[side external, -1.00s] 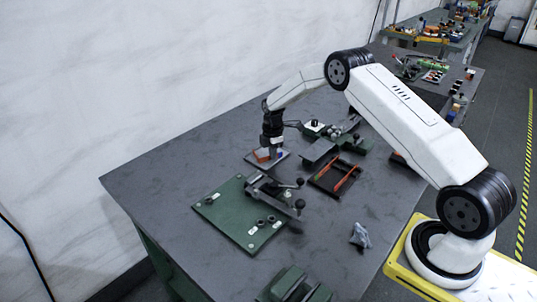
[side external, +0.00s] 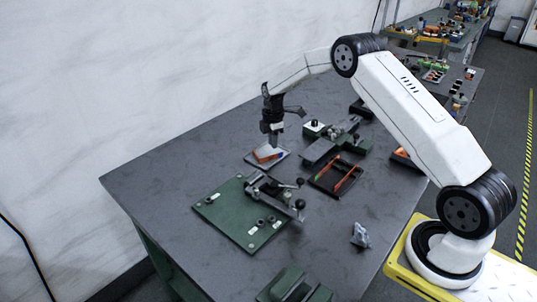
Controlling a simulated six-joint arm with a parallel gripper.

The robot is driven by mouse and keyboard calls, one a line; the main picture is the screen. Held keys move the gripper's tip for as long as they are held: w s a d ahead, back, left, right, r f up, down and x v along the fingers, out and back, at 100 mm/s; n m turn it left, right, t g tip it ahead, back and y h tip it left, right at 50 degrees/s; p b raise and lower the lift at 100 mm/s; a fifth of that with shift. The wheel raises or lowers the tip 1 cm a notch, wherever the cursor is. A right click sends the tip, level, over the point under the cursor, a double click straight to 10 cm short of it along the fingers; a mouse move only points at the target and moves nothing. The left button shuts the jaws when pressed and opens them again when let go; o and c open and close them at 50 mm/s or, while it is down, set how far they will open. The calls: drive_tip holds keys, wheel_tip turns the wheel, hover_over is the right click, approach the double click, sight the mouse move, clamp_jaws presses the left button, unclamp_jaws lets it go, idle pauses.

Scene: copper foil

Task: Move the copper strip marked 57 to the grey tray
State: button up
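A small grey tray (side external: 252,160) lies on the bench left of centre. An orange-copper piece (side external: 266,156) lies in it, slightly angled; any number on it is too small to read. My gripper (side external: 272,146) points down just above the tray, close over the piece. Its fingers are too small and dark to tell open from shut. A dark rack (side external: 326,186) to the right holds orange-red strips (side external: 349,178); their markings are unreadable too.
A green plate (side external: 222,208) with a toggle clamp (side external: 272,190) lies in front of the tray. Green fixtures (side external: 318,151) stand behind the rack. A grey part (side external: 360,235) lies at the right; another green fixture (side external: 292,285) is at the front edge. The left bench surface is clear.

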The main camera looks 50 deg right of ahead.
wheel_tip(320, 180, up, 7)
idle(0.4)
drive_tip(key=shift+a, duration=0.1)
idle(0.4)
drive_tip(key=s+a+r+m+t, duration=0.1)
drive_tip(key=s+a+r+m, duration=0.3)
drive_tip(key=s+a+m, duration=0.7)
drive_tip(key=s+a, duration=0.2)
drive_tip(key=s, duration=0.5)
drive_tip(key=s+a+f+m+t, duration=0.1)
drive_tip(key=s+a, duration=0.3)
drive_tip(key=s, duration=0.5)
drive_tip(key=shift+a+m+t, duration=0.15)
drive_tip(key=shift+m+t, duration=0.15)
drive_tip(key=shift+m, duration=0.5)
